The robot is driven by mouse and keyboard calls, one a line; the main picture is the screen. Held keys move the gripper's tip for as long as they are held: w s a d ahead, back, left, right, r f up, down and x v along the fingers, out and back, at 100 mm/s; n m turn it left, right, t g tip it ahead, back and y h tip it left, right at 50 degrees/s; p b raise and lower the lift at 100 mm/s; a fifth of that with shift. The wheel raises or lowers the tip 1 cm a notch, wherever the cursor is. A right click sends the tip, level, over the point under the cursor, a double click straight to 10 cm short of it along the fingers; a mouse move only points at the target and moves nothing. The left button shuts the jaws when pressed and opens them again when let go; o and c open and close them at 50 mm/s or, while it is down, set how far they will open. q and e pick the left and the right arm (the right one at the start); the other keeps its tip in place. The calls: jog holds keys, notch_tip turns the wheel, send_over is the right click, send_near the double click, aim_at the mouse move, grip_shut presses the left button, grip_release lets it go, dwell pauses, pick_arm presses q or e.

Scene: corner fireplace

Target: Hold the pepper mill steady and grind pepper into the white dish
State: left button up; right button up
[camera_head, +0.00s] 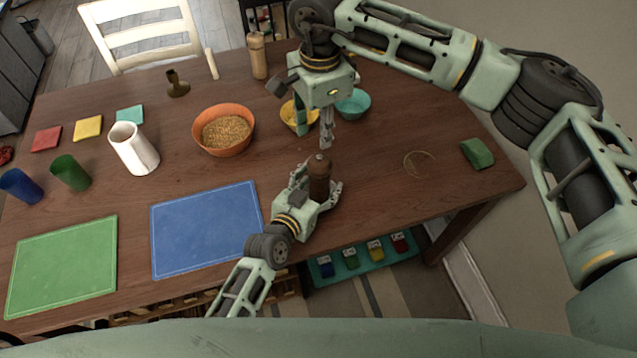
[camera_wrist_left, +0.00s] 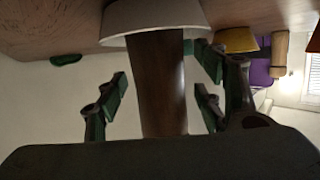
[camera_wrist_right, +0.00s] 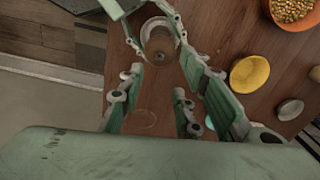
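The dark brown pepper mill (camera_head: 319,182) stands upright near the table's front edge. My left gripper (camera_head: 319,190) is around it; in the left wrist view, gaps show between the fingers and the mill (camera_wrist_left: 162,85), so it looks open. The white dish shows at the mill's far end in the left wrist view (camera_wrist_left: 125,14). In the right wrist view its pale rim shows around the mill (camera_wrist_right: 160,42); whether they touch is unclear. The dish is hidden in the head view. My right gripper (camera_head: 315,135) is open and empty, pointing down above the mill.
A yellow bowl (camera_head: 290,118) and a teal bowl (camera_head: 360,106) stand behind my right gripper. An orange bowl (camera_head: 200,112) of grain is left of them. A blue mat (camera_head: 205,230) lies left of my left gripper.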

aim_at(322, 160)
pick_arm(q)
jog(key=c, duration=1.3)
pick_arm(e)
jog(key=shift+o, duration=0.9)
jog(key=o, duration=0.4)
jog(key=shift+n, duration=0.8)
jog(key=n, duration=0.3)
jog(key=shift+d+r, duration=0.1)
jog(key=shift+r, duration=0.05)
notch_tip(322, 160, down, 12)
jog(key=n, duration=0.8)
jog(key=shift+d+r+n, duration=0.1)
jog(key=shift+r+n, duration=0.1)
jog(key=shift+n, duration=0.2)
pick_arm(q)
jog(key=shift+f, duration=0.1)
pick_arm(e)
jog(key=shift+d, duration=0.1)
jog(key=c, duration=1.1)
